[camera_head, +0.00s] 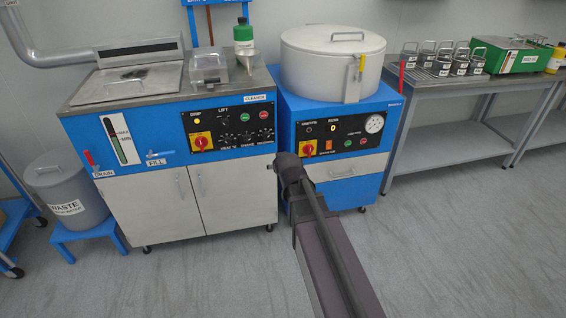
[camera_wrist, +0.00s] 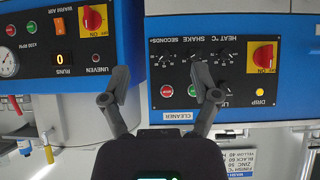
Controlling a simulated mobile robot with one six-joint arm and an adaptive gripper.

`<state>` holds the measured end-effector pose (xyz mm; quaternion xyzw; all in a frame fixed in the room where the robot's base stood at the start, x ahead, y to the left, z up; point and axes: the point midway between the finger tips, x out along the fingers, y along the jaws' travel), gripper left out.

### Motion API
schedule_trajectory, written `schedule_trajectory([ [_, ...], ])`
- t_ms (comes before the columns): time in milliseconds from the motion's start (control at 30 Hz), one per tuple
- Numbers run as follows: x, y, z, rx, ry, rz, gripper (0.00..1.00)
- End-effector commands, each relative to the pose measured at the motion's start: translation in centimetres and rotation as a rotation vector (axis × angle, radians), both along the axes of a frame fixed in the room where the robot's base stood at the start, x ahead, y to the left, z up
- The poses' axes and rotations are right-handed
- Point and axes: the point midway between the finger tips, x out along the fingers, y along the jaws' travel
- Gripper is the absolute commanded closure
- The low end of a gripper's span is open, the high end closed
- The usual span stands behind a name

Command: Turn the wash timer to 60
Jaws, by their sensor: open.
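The blue cleaner panel (camera_head: 228,127) carries a row of small dark dials marked heat, shake and seconds. The seconds dial (camera_head: 265,134) is at the right end of that row. In the wrist view the panel is upside down, so the seconds dial (camera_wrist: 166,60) is at the left. Its pointer setting is too small to read. My gripper (camera_wrist: 160,72) is open and empty, its fingers spread around the seconds dial's side of the panel in the picture. The right finger overlaps the panel near the shake dial (camera_wrist: 195,57). Contact with the panel is not visible.
Red-and-yellow main switches sit on the cleaner (camera_head: 201,142) and the spinner (camera_head: 307,149). Green (camera_wrist: 193,91) and red (camera_wrist: 166,91) buttons lie close to the dials. A gap separates the two machines. A bench (camera_head: 420,92) stands at right; open floor lies in front.

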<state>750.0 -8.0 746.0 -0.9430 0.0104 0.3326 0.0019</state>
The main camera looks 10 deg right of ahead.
Motion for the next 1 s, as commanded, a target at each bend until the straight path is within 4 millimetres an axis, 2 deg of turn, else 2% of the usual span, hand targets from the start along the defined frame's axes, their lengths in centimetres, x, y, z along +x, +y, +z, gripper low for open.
schedule_trajectory([
  [33,-0.4,0.0,0.7,0.000,0.015,0.000,0.21],
  [1000,-6.4,0.2,4.5,0.003,0.299,0.003,0.21],
])
